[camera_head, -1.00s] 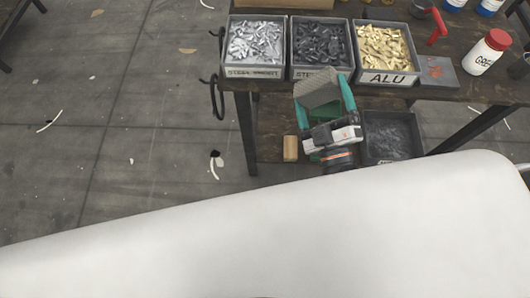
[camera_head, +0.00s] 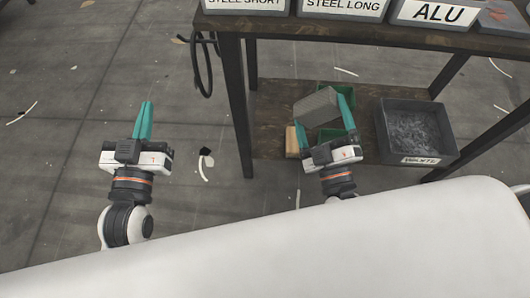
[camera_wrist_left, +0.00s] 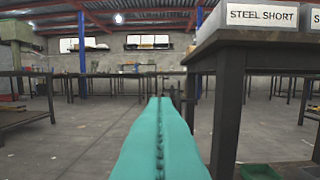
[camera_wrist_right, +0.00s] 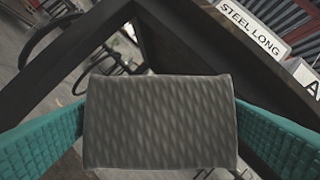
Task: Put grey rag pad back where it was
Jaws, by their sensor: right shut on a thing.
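The grey rag pad (camera_head: 318,107) is held between the teal fingers of my right gripper (camera_head: 323,116). It is in front of the bench, at about the height of the lower shelf in the head view. In the right wrist view the pad (camera_wrist_right: 160,122) fills the middle, with a finger at each side. My left gripper (camera_head: 143,121) is to the left of the bench, over the floor. Its fingers are together and hold nothing; they also show closed in the left wrist view (camera_wrist_left: 160,135).
The bench (camera_head: 400,38) carries bins labelled STEEL SHORT, STEEL LONG (camera_head: 343,8) and ALU (camera_head: 437,14). Its lower shelf (camera_head: 270,110) holds a grey bin (camera_head: 417,135), green bins (camera_head: 337,133) and a tan block (camera_head: 292,141). Black hooks (camera_head: 205,65) hang at the bench's left end.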

